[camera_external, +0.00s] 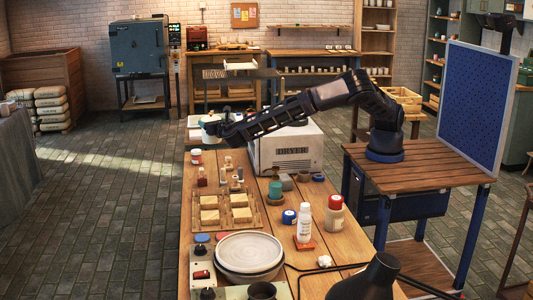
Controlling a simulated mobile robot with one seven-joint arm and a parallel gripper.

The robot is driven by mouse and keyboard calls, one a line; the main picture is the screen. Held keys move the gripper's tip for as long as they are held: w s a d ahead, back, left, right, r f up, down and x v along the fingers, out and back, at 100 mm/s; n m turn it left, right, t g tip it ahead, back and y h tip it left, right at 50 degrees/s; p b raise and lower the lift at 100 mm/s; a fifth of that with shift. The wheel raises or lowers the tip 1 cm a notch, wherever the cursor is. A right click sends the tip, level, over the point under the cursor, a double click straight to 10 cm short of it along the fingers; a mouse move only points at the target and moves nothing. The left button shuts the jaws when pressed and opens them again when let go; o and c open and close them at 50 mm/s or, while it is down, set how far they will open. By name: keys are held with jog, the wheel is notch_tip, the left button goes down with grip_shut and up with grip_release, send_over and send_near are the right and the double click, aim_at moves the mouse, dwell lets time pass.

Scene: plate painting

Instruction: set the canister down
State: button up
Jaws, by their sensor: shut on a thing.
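My black arm reaches left across the long wooden table, and my gripper (217,129) is at its far left end, above the table's left edge. It is shut on a small white thing, which I take to be the canister (209,121). The fingers partly hide the canister, and it is small in this view. I cannot tell whether its bottom touches anything below.
The white dryer box (292,151) stands right of my gripper, under my forearm. Below are a small red-and-white jar (196,157), several small bottles and boards with pale blocks (209,217). Stacked plates (249,252) and a white bottle (304,223) stand nearer the camera.

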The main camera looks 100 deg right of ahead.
aim_at(214, 119)
jog(key=r, duration=0.1)
jog(key=a+r+g, duration=0.1)
jog(key=r+m, duration=0.1)
jog(key=shift+s+a+h, duration=0.3)
jog(key=shift+s+a, duration=0.1)
jog(key=shift+s+a+r+g, duration=0.25)
jog(key=shift+a+r+g, duration=0.25)
jog(key=shift+r, duration=0.15)
notch_tip(214, 119, down, 26)
jog(key=shift+f, duration=0.15)
jog(key=shift+f, duration=0.35)
dwell(0.6)
